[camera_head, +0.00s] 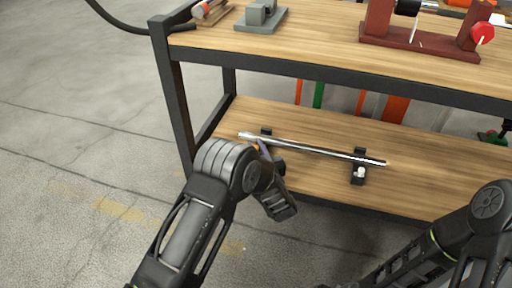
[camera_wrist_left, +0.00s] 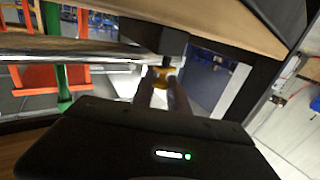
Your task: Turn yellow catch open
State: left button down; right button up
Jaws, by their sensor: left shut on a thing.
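The yellow catch (camera_wrist_left: 163,77) shows small in the left wrist view, between the fingertips of my left gripper (camera_wrist_left: 164,88) and just below a dark block. My left gripper is shut on it. In the head view my left gripper (camera_head: 262,148) reaches the left part of a shiny metal rod (camera_head: 320,151) above the lower shelf. The catch is hidden there behind the gripper and wrist. The rod rests across two black brackets; the right bracket (camera_head: 358,170) has a white knob. My right arm shows at the lower right, but its gripper is out of view.
The lower wooden shelf (camera_head: 320,185) has a dark front edge, and a dark table leg (camera_head: 177,110) stands left of my gripper. The upper tabletop (camera_head: 300,58) overhangs it, carrying a red stand (camera_head: 415,38) and a grey block (camera_head: 262,15). Floor in front is clear.

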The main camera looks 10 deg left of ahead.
pick_arm(q)
jog(key=shift+n+g+y, duration=0.3)
jog(key=shift+n+y, duration=0.1)
jog(key=shift+y, duration=0.1)
jog(key=c, duration=1.3)
grip_release()
jog(key=shift+c, duration=0.2)
jog(key=shift+d, duration=0.1)
jog(key=p+v, duration=0.2)
jog(key=v, duration=0.4)
jog(key=shift+s+d+r, duration=0.1)
jog(key=shift+s+d, duration=0.35)
jog(key=shift+s, duration=0.25)
